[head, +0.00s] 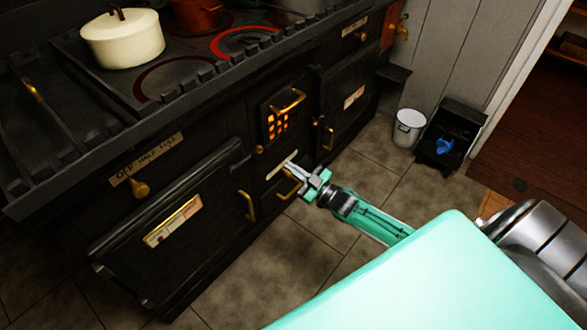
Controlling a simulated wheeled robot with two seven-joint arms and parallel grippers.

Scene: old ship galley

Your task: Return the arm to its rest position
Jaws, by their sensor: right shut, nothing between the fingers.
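My right arm (372,219) comes in from the lower right, in teal and dark metal. It reaches toward the front of a black stove (225,165). My right gripper (284,168) is shut and empty. In the picture its fingertips lie over the stove front near a brass handle (287,187) below the small glowing grate (277,124). I cannot tell whether they touch the stove. My left gripper is not in view.
A cream lidded pot (122,39) and a copper-coloured pot (196,14) stand on the stovetop. A white bucket (408,128) and a black box holding something blue (449,143) stand by the back wall. Tiled floor (290,262) in front of the stove is clear.

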